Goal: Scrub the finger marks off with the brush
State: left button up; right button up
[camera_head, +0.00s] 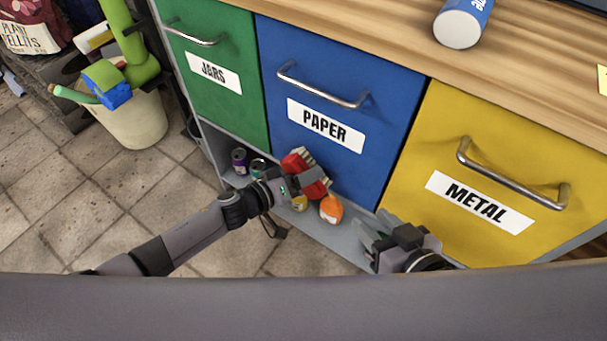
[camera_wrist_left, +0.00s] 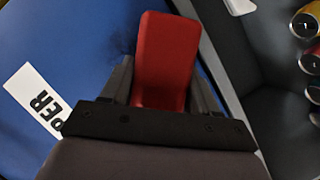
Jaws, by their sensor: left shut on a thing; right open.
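The red brush (camera_head: 300,162) with pale bristles is in my left gripper (camera_head: 308,180), in front of the lower part of the blue PAPER drawer front (camera_head: 345,85). In the left wrist view its red body (camera_wrist_left: 166,60) stands between the two fingers, over the blue panel (camera_wrist_left: 85,35). Bristle contact with the panel cannot be told. A faint darker patch (camera_wrist_left: 120,45) shows on the blue beside the brush; I cannot tell whether it is finger marks or shadow. My right gripper (camera_head: 372,238) is open and empty, before the yellow METAL drawer (camera_head: 500,140).
A low grey shelf (camera_head: 340,245) under the drawers holds an orange bottle (camera_head: 331,208) and several small cans. The green JARS drawer (camera_head: 215,50) is at left. A bin (camera_head: 130,120) stands on the tiled floor. A blue-and-white can (camera_head: 462,25) lies on the wooden worktop.

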aim_at(332, 175)
pick_arm(q)
jog(key=shift+s+d+p, duration=0.3)
jog(key=shift+s+d, duration=0.35)
jog(key=shift+d, duration=0.25)
jog(key=shift+s+d+p, duration=0.25)
jog(key=shift+s+d, duration=0.4)
jog(key=shift+d, duration=0.25)
jog(key=shift+w+r, duration=0.1)
jog(key=shift+w+a, duration=1.2)
jog(key=shift+a, duration=0.1)
jog(key=shift+w+a+r, duration=0.1)
jog(key=shift+w+a, duration=0.2)
jog(key=shift+a, duration=0.05)
jog(key=shift+c, duration=0.4)
jog(key=shift+r+p, duration=0.85)
jog(key=shift+p, duration=0.25)
jog(key=shift+s+d+f+p, duration=0.15)
jog(key=shift+s+d+p, duration=0.2)
jog(key=shift+s+d, duration=1.1)
jog(key=shift+d+f, duration=0.1)
jog(key=shift+d, duration=0.2)
